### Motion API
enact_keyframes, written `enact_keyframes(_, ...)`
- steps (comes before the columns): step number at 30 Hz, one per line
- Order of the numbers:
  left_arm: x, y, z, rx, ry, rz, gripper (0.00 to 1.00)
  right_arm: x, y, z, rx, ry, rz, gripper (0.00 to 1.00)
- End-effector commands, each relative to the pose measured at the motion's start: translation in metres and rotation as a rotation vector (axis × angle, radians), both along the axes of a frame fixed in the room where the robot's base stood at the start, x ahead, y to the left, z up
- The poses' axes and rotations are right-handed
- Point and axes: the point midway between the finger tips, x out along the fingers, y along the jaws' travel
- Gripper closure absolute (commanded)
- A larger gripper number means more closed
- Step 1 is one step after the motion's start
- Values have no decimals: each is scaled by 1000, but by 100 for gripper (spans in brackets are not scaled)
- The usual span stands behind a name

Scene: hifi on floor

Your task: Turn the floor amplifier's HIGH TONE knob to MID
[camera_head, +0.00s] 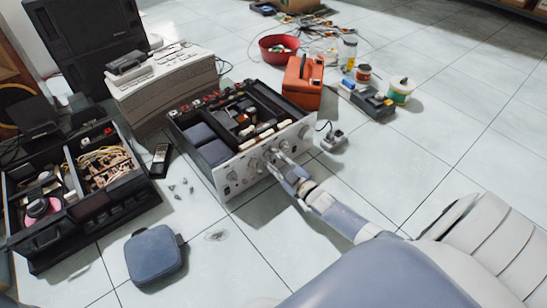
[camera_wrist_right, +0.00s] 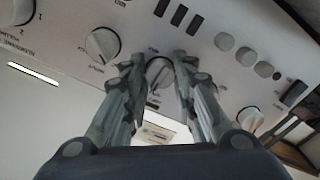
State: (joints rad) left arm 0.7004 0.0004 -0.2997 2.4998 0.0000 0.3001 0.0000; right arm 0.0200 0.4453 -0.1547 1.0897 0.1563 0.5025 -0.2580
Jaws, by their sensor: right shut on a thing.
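The floor amplifier (camera_head: 235,170) stands on the tiles with its top open and its silver front panel facing me. My right gripper (camera_head: 271,156) reaches to the middle of that panel. In the right wrist view the fingers of my right gripper (camera_wrist_right: 158,60) are closed on either side of a round grey knob (camera_wrist_right: 157,74). Its lettering is too small to read, and the fingers partly cover it. A larger knob (camera_wrist_right: 102,45) sits to its left and another knob (camera_wrist_right: 250,119) to its lower right. My left gripper is not in view.
An orange box (camera_head: 302,84) and a red bowl (camera_head: 279,49) stand behind the amplifier. A small dark device (camera_head: 333,139) lies to its right. An open black case (camera_head: 82,213) and a blue-grey pouch (camera_head: 155,256) are at left. The right floor is mostly clear.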

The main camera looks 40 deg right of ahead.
Motion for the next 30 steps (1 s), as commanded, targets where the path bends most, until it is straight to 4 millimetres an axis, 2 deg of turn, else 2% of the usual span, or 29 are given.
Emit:
enact_keyframes(16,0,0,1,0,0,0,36,-1,0,-2,-25,1,-1,99)
enact_keyframes(17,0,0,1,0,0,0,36,-1,0,-2,-25,1,-1,68)
enact_keyframes(18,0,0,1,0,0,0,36,-1,0,-2,-24,1,-1,59)
enact_keyframes(19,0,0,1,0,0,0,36,-1,0,-2,-24,1,-1,54)
enact_keyframes(30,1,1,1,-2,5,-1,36,-2,0,-1,-24,-1,0,54)
